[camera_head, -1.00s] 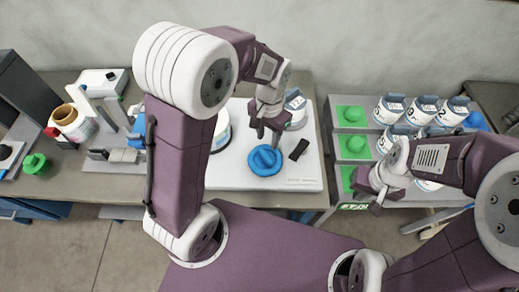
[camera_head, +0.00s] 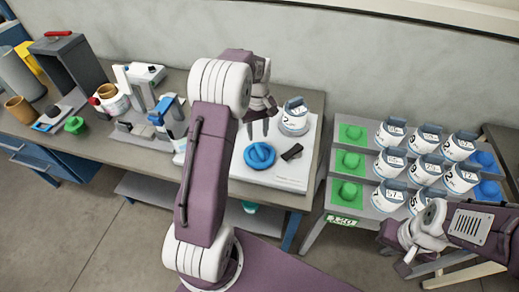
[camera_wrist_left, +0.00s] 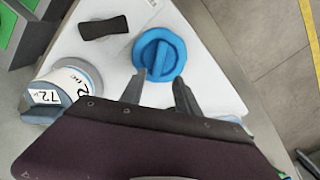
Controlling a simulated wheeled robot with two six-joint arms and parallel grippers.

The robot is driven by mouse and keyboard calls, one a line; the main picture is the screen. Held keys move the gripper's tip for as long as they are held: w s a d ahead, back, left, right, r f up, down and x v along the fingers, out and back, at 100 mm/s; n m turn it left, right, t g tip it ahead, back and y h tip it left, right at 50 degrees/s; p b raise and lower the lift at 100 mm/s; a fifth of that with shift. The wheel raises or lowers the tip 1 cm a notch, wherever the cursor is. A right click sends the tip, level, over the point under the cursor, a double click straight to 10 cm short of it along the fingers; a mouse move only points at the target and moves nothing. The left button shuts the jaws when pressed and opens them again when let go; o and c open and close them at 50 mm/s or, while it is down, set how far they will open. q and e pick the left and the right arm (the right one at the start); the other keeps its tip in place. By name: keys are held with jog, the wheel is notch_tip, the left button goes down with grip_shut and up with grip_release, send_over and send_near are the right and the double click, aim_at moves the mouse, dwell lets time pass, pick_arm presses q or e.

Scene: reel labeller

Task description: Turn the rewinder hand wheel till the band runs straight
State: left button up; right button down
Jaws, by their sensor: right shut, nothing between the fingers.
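A blue round hand wheel (camera_head: 260,155) with a raised grip bar lies on the white machine plate (camera_head: 290,178). It also shows in the left wrist view (camera_wrist_left: 159,54), just beyond my fingertips. My left gripper (camera_head: 258,134) is open and empty, above and behind the wheel; its two fingers (camera_wrist_left: 160,82) show apart in the wrist view, pointing at the wheel's near edge. I cannot tell whether they touch it. My right gripper (camera_head: 403,268) is shut and empty, in front of the rack at right. I cannot make out the band; my left arm covers part of the bench.
A white labelled reel (camera_head: 295,117) stands behind the wheel, and a black block (camera_head: 291,152) lies beside it. A rack at right holds several labelled reels (camera_head: 389,163) and green pads (camera_head: 350,134). A tan roll machine (camera_head: 112,99) and a dark grey box (camera_head: 75,62) stand at left.

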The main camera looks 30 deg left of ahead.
aim_at(260, 150)
pick_arm(q)
jog(key=f, duration=0.1)
jog(key=d, duration=0.1)
jog(key=f, duration=0.1)
jog(key=shift+s+d+f, duration=0.15)
jog(key=shift+s+f, duration=0.2)
jog(key=f, duration=0.3)
jog(key=f+p, duration=0.1)
jog(key=f, duration=0.1)
jog(key=shift+w+a+f, duration=0.25)
jog(key=shift+a+f, duration=0.05)
jog(key=shift+a, duration=0.05)
jog(key=shift+s+d+r, duration=0.1)
jog(key=shift+d, duration=0.1)
grip_shut()
